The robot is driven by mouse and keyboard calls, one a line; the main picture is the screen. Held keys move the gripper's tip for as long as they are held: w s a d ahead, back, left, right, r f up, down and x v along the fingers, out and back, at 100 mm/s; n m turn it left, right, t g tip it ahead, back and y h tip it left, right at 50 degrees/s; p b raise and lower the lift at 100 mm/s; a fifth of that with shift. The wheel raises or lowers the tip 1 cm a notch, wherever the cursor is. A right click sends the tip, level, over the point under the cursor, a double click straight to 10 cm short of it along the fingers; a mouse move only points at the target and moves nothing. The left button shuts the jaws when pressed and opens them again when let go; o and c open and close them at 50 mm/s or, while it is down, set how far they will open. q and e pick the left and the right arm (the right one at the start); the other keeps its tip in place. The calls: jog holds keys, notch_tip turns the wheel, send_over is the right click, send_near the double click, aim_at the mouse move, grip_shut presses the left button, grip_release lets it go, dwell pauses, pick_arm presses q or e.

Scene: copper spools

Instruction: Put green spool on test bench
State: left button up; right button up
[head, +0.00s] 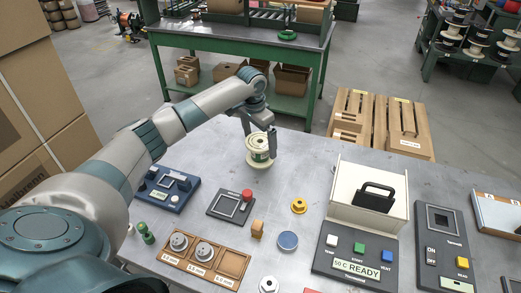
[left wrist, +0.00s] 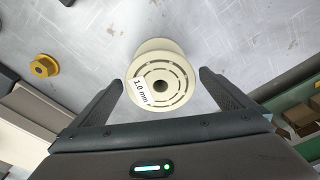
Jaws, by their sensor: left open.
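A cream spool with a green band (head: 259,146) stands upright near the far edge of the grey table (head: 330,150). Its round end, with a "1.0 mm" label, faces the camera in the left wrist view (left wrist: 161,86). My left gripper (head: 260,136) is open over it, with one finger on each side. In the left wrist view, gaps show between the spool and both fingers (left wrist: 162,82). A green bench (head: 170,40) stands beyond the table, with a green ring (head: 288,35) on top; I cannot tell whether it is the test bench. My right gripper is out of view.
A blue device (head: 168,190) is at left.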

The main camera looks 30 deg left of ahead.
pick_arm(q)
jog(key=r, duration=0.4)
jog(key=r+b, duration=0.1)
jog(key=r, duration=0.1)
jog(key=shift+s+a+r, duration=0.1)
jog(key=shift+s+r, duration=0.3)
jog(key=shift+f, duration=0.1)
